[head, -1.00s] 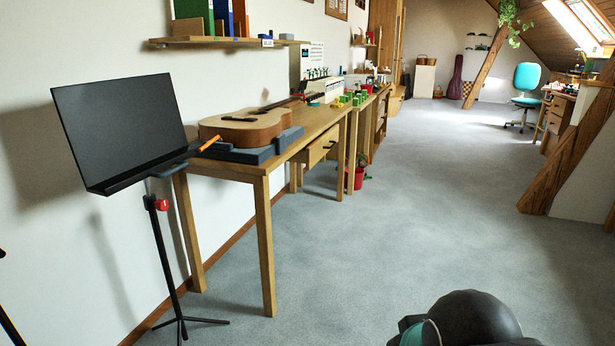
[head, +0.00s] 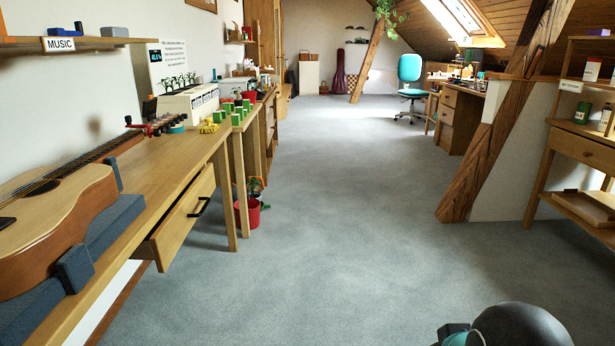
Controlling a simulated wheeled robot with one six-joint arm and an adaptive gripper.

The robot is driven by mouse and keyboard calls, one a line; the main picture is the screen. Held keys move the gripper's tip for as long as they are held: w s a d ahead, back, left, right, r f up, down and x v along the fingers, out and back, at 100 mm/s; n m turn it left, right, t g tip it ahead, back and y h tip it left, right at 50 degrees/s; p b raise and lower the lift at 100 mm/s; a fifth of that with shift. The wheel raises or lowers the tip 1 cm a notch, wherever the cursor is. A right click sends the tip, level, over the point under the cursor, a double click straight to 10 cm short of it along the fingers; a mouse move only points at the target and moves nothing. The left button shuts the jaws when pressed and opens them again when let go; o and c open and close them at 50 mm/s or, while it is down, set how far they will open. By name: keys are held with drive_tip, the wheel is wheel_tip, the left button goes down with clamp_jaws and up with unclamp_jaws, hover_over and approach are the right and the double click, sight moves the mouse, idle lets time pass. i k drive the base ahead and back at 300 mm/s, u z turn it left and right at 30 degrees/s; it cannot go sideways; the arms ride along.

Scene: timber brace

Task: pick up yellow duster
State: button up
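I cannot make out a yellow duster for certain. A small yellow item (head: 209,126) lies on the wooden table (head: 150,185) at left, beside some green blocks; it is too small to tell what it is. My gripper is not in view. Only a dark rounded part of my own arm shows at the bottom right edge.
A guitar (head: 50,215) lies on a blue-grey support at the near left. A drawer (head: 185,215) sticks out below the table. A red pot (head: 248,213) stands on the floor. A slanted timber brace (head: 490,150) and shelf unit (head: 575,150) stand right. The middle carpet is clear.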

sight(209, 128)
drive_tip(key=z, duration=0.05)
drive_tip(key=i, duration=1.8)
drive_tip(key=u, duration=0.8)
drive_tip(key=i, duration=2)
drive_tip(key=u, duration=0.65)
